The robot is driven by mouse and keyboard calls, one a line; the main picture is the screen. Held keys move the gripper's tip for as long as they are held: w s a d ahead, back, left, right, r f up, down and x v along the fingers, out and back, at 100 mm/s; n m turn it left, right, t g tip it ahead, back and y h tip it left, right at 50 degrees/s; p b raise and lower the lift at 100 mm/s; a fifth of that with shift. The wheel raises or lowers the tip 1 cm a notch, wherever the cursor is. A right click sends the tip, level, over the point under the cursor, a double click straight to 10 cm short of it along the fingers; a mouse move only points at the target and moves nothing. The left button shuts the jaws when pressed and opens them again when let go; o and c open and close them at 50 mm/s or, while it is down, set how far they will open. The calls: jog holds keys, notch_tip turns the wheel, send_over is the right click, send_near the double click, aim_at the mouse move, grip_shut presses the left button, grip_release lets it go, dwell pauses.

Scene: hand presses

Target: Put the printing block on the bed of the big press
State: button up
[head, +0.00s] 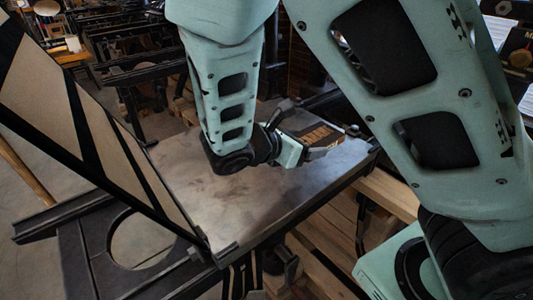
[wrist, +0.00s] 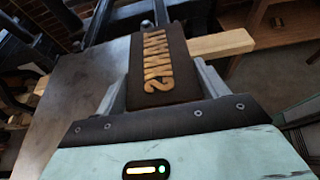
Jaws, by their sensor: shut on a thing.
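The printing block (head: 321,133) is a dark slab with raised tan characters. My gripper (head: 303,146) is shut on it, with one finger on each side, and the raised face shows in the wrist view (wrist: 164,70). The bed of the big press (head: 235,205) is a flat, worn grey metal plate, and it also shows at the left of the wrist view (wrist: 75,95). The block appears over the bed's far right end, close to its edge. I cannot tell whether it touches the bed. My gripper hides part of the block's sides.
A hinged frame with tan panels (head: 105,140) stands tilted up at the bed's left end. Dark rails (head: 330,200) run along the bed's near edge. Wooden beams (head: 388,192) lie at the right. Other presses (head: 130,60) stand behind. Most of the bed is bare.

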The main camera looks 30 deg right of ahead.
aim_at(299, 181)
jog(key=shift+f, duration=4.8)
jog(key=shift+f, duration=0.15)
jog(key=o, duration=1.3)
